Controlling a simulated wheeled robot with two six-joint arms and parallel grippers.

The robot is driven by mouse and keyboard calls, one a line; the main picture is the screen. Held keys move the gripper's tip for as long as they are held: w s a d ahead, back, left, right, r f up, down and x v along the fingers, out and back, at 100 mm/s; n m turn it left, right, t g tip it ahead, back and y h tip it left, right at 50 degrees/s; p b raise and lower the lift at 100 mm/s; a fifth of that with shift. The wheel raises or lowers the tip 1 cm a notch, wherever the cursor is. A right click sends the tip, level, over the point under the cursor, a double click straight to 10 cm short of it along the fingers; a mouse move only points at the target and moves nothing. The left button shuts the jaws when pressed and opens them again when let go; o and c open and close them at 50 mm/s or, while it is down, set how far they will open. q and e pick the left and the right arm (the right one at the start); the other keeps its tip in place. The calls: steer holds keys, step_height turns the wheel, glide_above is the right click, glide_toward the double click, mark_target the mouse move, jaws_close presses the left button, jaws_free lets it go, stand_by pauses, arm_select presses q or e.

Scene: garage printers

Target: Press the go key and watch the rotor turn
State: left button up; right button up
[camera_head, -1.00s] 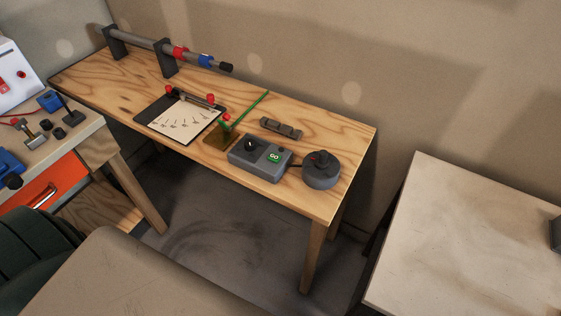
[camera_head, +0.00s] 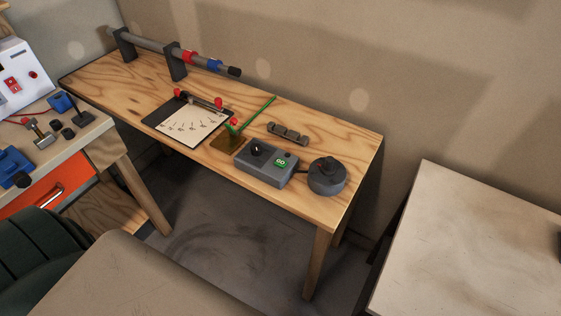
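The green go key (camera_head: 281,162) sits on top of a grey control box (camera_head: 258,172) near the right part of the wooden bench. A black knob (camera_head: 257,148) is on the same box, left of the key. A round dark grey rotor unit (camera_head: 328,177) stands right of the box, joined to it by a short dark cable. The rotor's top has a dark hub. Neither of my grippers shows in the head view.
A pale table (camera_head: 470,240) stands right. An orange-drawer workbench (camera_head: 52,186) stands left.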

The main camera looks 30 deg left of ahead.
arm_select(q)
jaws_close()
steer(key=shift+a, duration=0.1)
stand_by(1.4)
